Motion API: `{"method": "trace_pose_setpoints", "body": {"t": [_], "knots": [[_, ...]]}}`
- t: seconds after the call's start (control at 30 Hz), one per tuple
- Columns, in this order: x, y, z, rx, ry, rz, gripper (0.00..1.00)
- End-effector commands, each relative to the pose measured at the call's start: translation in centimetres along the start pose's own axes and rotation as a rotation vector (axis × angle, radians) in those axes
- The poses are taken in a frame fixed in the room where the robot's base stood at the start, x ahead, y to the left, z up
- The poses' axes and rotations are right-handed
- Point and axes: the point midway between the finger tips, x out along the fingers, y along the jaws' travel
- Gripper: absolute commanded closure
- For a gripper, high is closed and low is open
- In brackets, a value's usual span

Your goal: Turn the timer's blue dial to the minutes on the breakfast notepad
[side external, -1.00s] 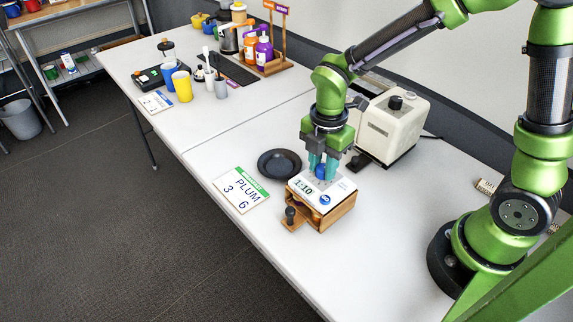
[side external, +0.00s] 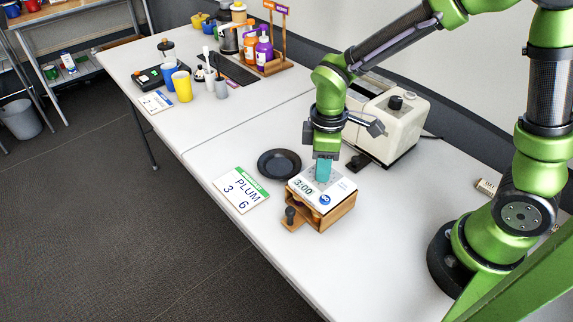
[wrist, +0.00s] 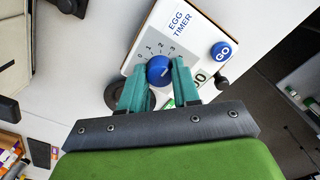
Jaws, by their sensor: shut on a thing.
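The egg timer (side external: 341,186) has a white top on a wooden box, and its display (side external: 304,186) reads 3:00. A blue GO button (wrist: 221,50) is on the timer's top. The notepad (side external: 241,190) lies left of the timer, with a green header too small to read, and shows PLUM, 3 and 6.
A dark plate (side external: 279,164) lies behind the timer. A cream machine (side external: 393,126) stands behind to the right. A dark knob (side external: 290,214) sticks out at the timer's front. Cups and bottles stand at the table's far end.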

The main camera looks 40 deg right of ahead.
Motion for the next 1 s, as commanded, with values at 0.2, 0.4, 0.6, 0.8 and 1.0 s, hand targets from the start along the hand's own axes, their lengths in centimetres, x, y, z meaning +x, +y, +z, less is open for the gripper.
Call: {"method": "trace_pose_setpoints", "body": {"t": [0.2,0.4,0.6,0.8,1.0], "knots": [[-0.09,-0.04,-0.05,0.207,0.001,0.000,0.99],[-0.09,-0.05,-0.06,0.396,0.002,0.000,0.99],[-0.10,-0.06,-0.07,0.586,0.002,0.000,0.99],[-0.10,-0.05,-0.06,0.776,0.002,0.000,0.99],[-0.10,-0.02,-0.05,0.967,0.002,0.000,0.99]]}}
